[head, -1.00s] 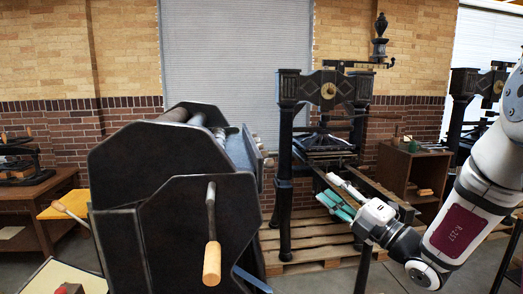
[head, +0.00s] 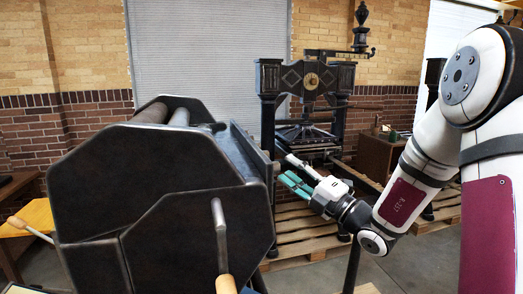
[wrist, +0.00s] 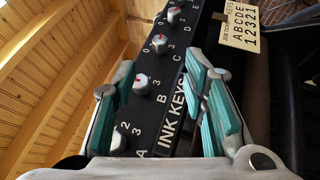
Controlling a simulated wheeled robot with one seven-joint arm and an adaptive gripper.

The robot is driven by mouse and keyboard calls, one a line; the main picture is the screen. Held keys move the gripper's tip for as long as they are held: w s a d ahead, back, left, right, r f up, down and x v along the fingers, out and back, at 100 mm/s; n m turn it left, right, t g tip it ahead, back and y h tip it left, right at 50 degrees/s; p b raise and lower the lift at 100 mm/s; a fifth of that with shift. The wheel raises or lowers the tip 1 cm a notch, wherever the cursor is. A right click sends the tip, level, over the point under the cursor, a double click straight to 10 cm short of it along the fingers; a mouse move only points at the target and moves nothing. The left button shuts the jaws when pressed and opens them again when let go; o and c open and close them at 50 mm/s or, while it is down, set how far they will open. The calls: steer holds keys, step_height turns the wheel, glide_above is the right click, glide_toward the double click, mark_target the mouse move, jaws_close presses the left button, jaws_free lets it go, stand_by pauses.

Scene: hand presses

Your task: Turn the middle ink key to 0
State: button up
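The ink key panel (wrist: 150,115) is a black strip with a row of white knobs, running up the wrist view. The middle ink key, C (wrist: 159,44), is a white knob with a red mark; a 0 shows at its left and a 3 at its right. Its exact setting is too small to tell. Key B (wrist: 140,84) is nearer, and key A (wrist: 118,141) nearest. My gripper (wrist: 160,72) is open and empty, its teal fingers either side of the panel in the picture. In the head view my gripper (head: 297,174) is beside the press's right side.
A placard (wrist: 243,25) reading ABCDE over 12321 is at the wrist view's upper right. The dark press (head: 150,190) with its crank handle (head: 222,245) fills the head view's left. A tall hand press (head: 310,85) stands behind my gripper, with pallets (head: 300,230) below.

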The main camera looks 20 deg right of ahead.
steer(key=x, duration=1)
steer(key=shift+w+a, duration=0.2)
steer(key=shift+w, duration=0.2)
jaws_close()
